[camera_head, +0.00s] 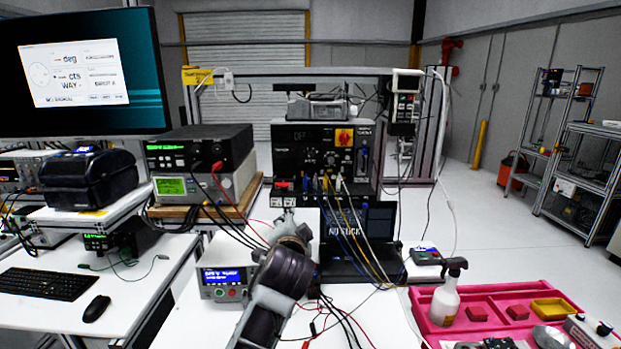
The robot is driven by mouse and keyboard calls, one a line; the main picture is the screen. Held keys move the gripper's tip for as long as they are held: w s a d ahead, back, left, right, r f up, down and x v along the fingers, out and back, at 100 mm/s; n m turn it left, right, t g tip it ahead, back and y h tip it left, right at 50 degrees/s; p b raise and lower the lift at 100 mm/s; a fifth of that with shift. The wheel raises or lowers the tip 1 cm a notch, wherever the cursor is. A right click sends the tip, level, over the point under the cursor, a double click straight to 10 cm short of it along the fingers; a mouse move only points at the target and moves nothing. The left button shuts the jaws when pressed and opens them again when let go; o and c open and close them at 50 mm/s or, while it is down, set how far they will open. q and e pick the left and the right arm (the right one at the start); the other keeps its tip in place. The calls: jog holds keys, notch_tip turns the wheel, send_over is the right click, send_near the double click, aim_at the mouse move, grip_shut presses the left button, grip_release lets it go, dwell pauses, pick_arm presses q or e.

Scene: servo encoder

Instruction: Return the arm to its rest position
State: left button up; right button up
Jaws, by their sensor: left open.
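My left arm (281,272) comes up from the bottom edge, a little left of centre, and reaches over the white bench. My left gripper (290,220) is at the far end of this arm, in front of the black test rack (322,150). It is open. The arm's own links hide much of the gripper, and I see nothing held in it. My right gripper is not in view.
A power supply (224,283) stands just left of my arm, with loose cables (345,300) to its right. A dark laptop (365,245) sits behind. A pink tray (436,331) with a spray bottle (445,299) is at right. A monitor (85,70) stands at left.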

pick_arm(q)
jog(key=s+a+f+n+g, duration=0.2)
jog(key=s+a+f, duration=0.15)
jog(key=f, duration=0.45)
jog(key=s+a+f+n+g, duration=0.1)
jog(key=s+a+f+g, duration=0.15)
jog(key=s+f, duration=0.35)
jog(key=s+a+f+n+g, duration=0.2)
jog(key=s+a+f, duration=0.15)
jog(key=f, duration=0.55)
jog(key=s+a+f+n+g, duration=0.1)
jog(key=s+a+f+g, duration=0.2)
jog(key=s, duration=0.4)
jog(key=s+a+f+n+g, duration=0.1)
jog(key=s+a+f, duration=0.2)
jog(key=s+f, duration=0.25)
jog(key=s+a+f+n+g, duration=0.2)
jog(key=s+a+f, duration=0.1)
jog(key=s, duration=0.4)
notch_tip(320, 180, down, 33)
jog(key=s, duration=0.3)
jog(key=s+a+f+g, duration=0.1)
jog(key=s+f, duration=0.9)
jog(key=s, duration=0.1)
jog(key=s+a+f+g, duration=0.1)
jog(key=s+a+f, duration=0.1)
jog(key=s+f, duration=0.7)
jog(key=shift+s+a+f+m, duration=0.3)
jog(key=shift+s+f+m, duration=0.1)
jog(key=shift+s, duration=0.55)
